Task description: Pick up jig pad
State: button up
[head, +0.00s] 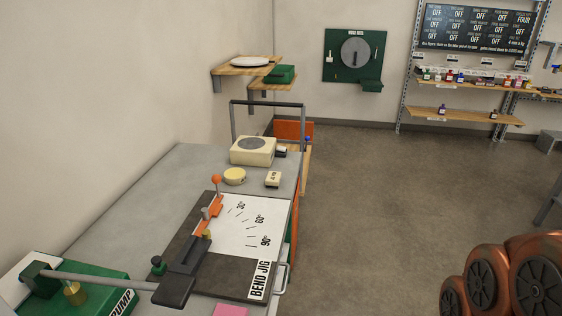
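The bend jig (181,238) lies on the cart top, a dark board with a white angle sheet marked 30°, 60° and 90° and the label BEND JIG. A flat pink pad (230,310) lies just in front of it, cut off by the bottom edge of the head view. No label on the pink pad is visible, so I cannot tell for certain that it is the jig pad. My gripper is not in view.
A green pump (103,285) with a long handle stands at the cart's lower left. A cream box (253,150), a round cream disc (235,176) and a small labelled block (273,179) sit toward the back. Open floor (380,200) lies right of the cart.

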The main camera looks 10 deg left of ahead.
aim_at(273, 180)
jog(key=i, duration=1.3)
jog(key=u, duration=2.4)
